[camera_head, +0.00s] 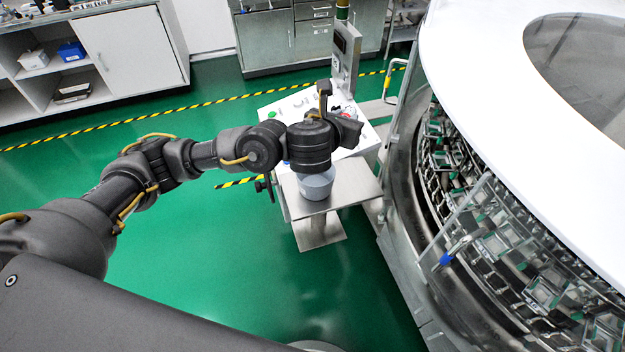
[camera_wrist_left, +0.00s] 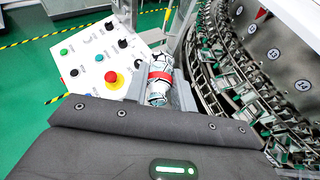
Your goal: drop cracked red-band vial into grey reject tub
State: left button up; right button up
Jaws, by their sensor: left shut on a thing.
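The cracked red-band vial (camera_wrist_left: 159,84) shows in the left wrist view, white with dark crack lines and a red band around it. My left gripper (camera_wrist_left: 161,93) is shut on it, with one grey finger on each side. In the head view my left arm's dark wrist (camera_head: 310,147) hides the vial and the fingers. The grey reject tub (camera_head: 316,189) stands on a small steel stand, just below that wrist in the picture. Its upper part is hidden by the wrist, and its inside cannot be seen. My right gripper is not in view.
A white control panel (camera_wrist_left: 84,52) with coloured buttons and a red stop knob (camera_wrist_left: 111,77) stands behind the tub. The rotary washer (camera_head: 480,190) with its chain of holders fills the right. The steel stand (camera_head: 350,182) has bare room right of the tub.

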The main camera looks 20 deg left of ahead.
pick_arm(q)
jog(key=shift+w+a+f+m, duration=0.1)
jog(key=shift+w+f+m, duration=0.05)
jog(key=shift+f, duration=0.35)
jog(key=shift+w+a+f+m, duration=0.1)
jog(key=shift+w+f+m, duration=0.05)
jog(key=shift+f, duration=0.3)
jog(key=a+f+m+g+h+p, duration=0.1)
jog(key=a+f+m+h+p, duration=0.2)
jog(key=a+f, duration=0.5)
notch_tip(320, 180, down, 5)
jog(key=shift+w+a+r+h, duration=0.1)
jog(key=shift+w+a+h, duration=0.15)
jog(key=shift+a+h, duration=0.1)
notch_tip(320, 180, down, 6)
jog(key=b, duration=0.3)
jog(key=o, duration=1)
